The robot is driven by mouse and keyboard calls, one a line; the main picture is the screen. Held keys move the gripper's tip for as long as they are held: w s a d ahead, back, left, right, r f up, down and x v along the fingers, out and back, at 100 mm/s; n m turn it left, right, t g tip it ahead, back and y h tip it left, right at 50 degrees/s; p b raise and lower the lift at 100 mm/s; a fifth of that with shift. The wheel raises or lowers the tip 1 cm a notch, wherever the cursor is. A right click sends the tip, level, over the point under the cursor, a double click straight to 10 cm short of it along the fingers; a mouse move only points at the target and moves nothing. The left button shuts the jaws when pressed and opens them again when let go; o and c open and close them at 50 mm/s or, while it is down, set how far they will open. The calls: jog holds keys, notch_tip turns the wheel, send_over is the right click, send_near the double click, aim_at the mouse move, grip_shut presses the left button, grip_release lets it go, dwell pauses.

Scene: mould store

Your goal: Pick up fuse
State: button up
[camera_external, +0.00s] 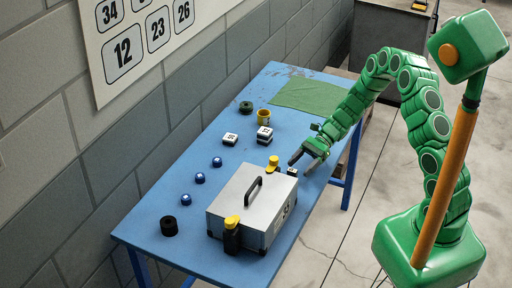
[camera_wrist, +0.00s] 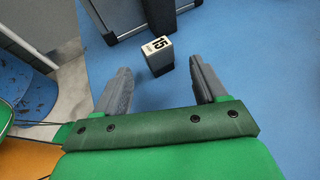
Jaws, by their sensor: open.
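A small grey block with a white top marked 15, which looks like a fuse (camera_wrist: 158,58), stands on the blue table just beyond my fingertips in the wrist view. It also shows in the external view as a small dark block with a light top (camera_external: 292,171). My gripper (camera_external: 299,166) is low over the table's right side, close to this block. In the wrist view my gripper (camera_wrist: 160,68) is open, with its two fingers apart and nothing between them. The block lies roughly in line with the gap. Two more white-topped blocks, one left (camera_external: 230,139) and one right (camera_external: 264,135), stand farther back.

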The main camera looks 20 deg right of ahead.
aim_at(292, 174)
jog(key=shift+x, duration=2.65)
jog(key=shift+r, duration=0.1)
jog(key=c, duration=1)
jog(key=shift+r, duration=0.1)
